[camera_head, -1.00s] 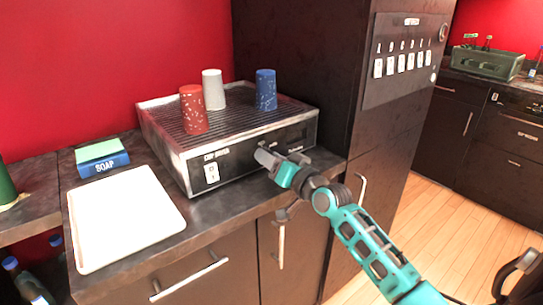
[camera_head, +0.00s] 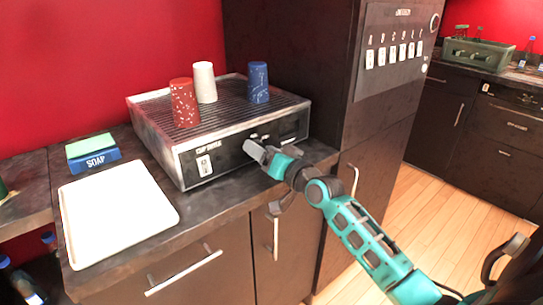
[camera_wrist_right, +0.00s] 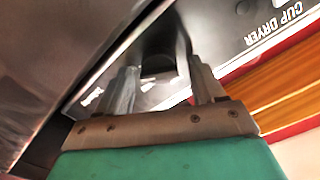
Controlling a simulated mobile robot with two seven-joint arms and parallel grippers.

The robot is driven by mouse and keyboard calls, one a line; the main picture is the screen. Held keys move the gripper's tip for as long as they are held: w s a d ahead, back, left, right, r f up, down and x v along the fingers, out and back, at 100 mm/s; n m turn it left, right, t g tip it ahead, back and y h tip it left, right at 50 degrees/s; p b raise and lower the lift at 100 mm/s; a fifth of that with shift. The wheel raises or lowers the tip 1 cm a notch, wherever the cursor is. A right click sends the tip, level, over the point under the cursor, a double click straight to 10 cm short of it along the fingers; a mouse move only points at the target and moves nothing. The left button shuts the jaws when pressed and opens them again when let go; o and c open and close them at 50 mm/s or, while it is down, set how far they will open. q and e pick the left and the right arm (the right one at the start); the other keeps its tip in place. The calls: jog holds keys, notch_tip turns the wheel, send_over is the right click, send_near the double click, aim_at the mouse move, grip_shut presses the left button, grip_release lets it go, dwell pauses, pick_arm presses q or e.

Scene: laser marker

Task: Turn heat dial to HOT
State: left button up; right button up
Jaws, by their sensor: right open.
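The cup dryer (camera_head: 160,141) is a metal box with a ribbed top and a black front panel, on the dark counter. My right gripper (camera_head: 262,150) is at the middle of that panel, fingers toward it. My left gripper is not in view.
Red (camera_head: 184,103), white (camera_head: 205,82) and blue (camera_head: 257,83) cups stand on the dryer. A white tray (camera_head: 118,212) and a soap box with a sponge (camera_head: 92,152) lie to the left. A tall dark cabinet with a switch panel (camera_head: 392,60) stands close on the right.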

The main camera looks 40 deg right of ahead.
jog(key=s+d, duration=0.1)
jog(key=s, duration=1.1)
jog(key=shift+s, duration=0.4)
jog(key=s+a+f+n+g, duration=0.2)
jog(key=s+a+f, duration=0.2)
jog(key=a+f, duration=0.2)
jog(key=s+a+f+n+g+p, duration=0.1)
jog(key=s+a+f+n+g, duration=0.1)
jog(key=a+f, duration=0.4)
jog(key=s+a+f+n+g, duration=0.3)
jog(key=s+a+f, duration=0.3)
jog(key=f, duration=0.5)
jog(key=shift+s+f+n+p, duration=0.3)
jog(key=shift+s+n+p, duration=0.05)
jog(key=shift+s+n, duration=0.1)
jog(key=shift+w+a, duration=0.1)
jog(key=shift+c, duration=0.3)
